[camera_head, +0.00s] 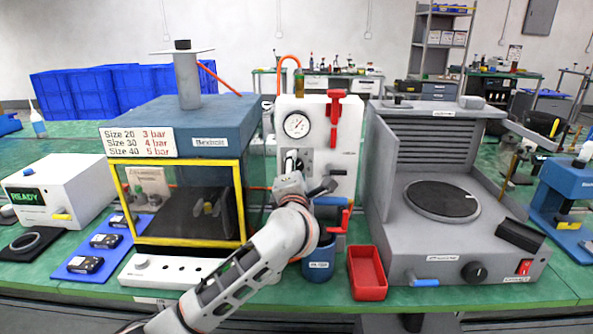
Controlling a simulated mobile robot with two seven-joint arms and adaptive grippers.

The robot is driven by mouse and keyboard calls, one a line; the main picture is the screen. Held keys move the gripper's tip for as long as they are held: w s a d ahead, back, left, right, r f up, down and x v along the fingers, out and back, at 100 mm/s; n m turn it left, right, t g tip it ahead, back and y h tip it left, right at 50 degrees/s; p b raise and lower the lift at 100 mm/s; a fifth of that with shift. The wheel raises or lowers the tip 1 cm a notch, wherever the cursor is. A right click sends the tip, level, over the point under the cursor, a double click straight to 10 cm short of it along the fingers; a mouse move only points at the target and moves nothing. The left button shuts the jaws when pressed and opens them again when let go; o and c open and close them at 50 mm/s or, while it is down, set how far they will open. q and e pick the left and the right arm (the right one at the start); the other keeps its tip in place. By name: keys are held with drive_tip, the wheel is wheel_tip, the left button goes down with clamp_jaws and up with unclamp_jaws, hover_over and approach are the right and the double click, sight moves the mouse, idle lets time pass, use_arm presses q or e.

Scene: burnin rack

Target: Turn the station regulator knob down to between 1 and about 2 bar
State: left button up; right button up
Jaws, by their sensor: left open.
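The station is a white upright panel (347,137) with a round pressure gauge (297,126) near its top. The gauge needle is too small to read. My left gripper (297,174) is open in front of the panel, below the gauge. The regulator knob cannot be made out clearly; the gripper appears to cover the place below the gauge. I cannot tell whether the fingers touch it. A red handle (335,112) is on the panel's right side. A sign (138,141) lists 3, 4 and 5 bar for sizes 20, 30 and 40. My right gripper is not in view.
A yellow-framed box (243,200) stands left of the panel. A blue cup (319,266) and a red tray (367,272) stand at the front, close to my left forearm. A grey machine (387,212) with a round plate is on the right. Blue bins (95,93) are behind.

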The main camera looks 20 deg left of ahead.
use_arm(q)
drive_tip(key=c, duration=1.1)
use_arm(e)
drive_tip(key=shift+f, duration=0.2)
use_arm(q)
drive_tip(key=shift+f+n, duration=0.1)
drive_tip(key=shift+n, duration=0.2)
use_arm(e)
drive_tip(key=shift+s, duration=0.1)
use_arm(q)
drive_tip(key=n, duration=0.4)
drive_tip(key=shift+f, duration=0.1)
drive_tip(key=n+b, duration=0.5)
drive_tip(key=n, duration=0.9)
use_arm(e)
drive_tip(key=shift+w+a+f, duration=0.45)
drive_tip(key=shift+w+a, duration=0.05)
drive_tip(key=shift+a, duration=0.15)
use_arm(q)
drive_tip(key=shift+n, duration=0.3)
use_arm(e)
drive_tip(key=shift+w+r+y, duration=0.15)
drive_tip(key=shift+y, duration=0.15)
